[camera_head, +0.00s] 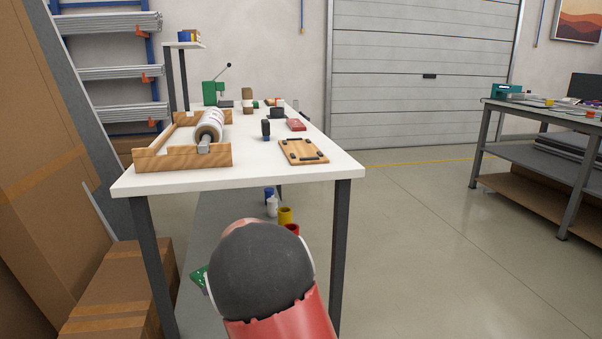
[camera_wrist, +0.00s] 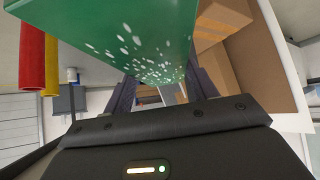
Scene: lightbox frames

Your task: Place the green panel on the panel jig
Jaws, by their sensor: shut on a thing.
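The green panel (camera_wrist: 120,45) with white speckles fills the upper middle of the wrist view. My gripper (camera_wrist: 160,92) is shut on it, one dark finger at each side. In the head view only a small green corner of the panel (camera_head: 199,279) shows left of my arm, below table height; my arm hides the rest and the gripper. A wooden board with black corner pieces (camera_head: 303,151), which looks like the panel jig, lies flat on the white table's right side. Its top is bare, and the panel is apart from it.
The white table (camera_head: 255,180) also carries a wooden tray (camera_head: 182,157) with a roll, a red block (camera_head: 296,125) and a dark tool (camera_head: 266,129). Cardboard boxes (camera_head: 120,290) stand at left. Open floor (camera_head: 430,230) lies right, before a grey workbench (camera_head: 545,145).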

